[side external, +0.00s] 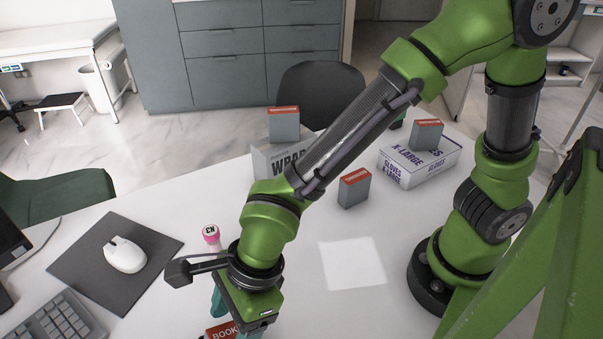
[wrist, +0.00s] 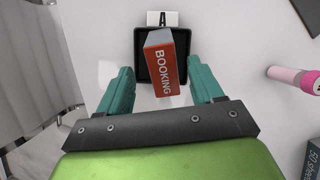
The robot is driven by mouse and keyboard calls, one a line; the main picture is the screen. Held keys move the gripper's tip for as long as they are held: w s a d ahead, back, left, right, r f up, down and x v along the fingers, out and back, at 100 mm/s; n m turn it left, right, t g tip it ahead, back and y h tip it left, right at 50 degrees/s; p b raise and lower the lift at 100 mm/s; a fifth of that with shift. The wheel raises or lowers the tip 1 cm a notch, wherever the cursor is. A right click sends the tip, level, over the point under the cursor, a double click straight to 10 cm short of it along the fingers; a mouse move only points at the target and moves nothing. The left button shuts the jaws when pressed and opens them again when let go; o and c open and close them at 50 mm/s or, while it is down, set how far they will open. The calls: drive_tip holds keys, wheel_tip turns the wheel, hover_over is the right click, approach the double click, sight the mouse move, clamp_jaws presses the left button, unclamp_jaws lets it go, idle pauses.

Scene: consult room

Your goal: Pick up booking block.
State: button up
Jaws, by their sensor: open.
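The booking block (wrist: 161,70) has a red-orange face with "BOOKING" in white and a grey side. In the wrist view it sits in or over a small black tray (wrist: 141,70). My gripper (wrist: 163,86) is open, with one teal finger to each side of the block and gaps between them. In the side external view my gripper (side external: 238,312) is low at the bottom edge, and only a red part of the block (side external: 221,331) shows beside the fingers. The rest of the block is cut off or hidden there.
A pink-topped marker-like item (side external: 211,234) stands near my wrist. A mouse (side external: 125,255) on a dark mat (side external: 88,270) and a keyboard (side external: 55,322) lie left. A grey block (side external: 354,188), a glove box (side external: 420,163) and a wrap box (side external: 268,160) stand behind.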

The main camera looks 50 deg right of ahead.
sight(228, 332)
drive_tip(key=x, duration=0.4)
drive_tip(key=shift+w+f, duration=0.2)
drive_tip(key=shift+c, duration=0.3)
drive_tip(key=c, duration=1.1)
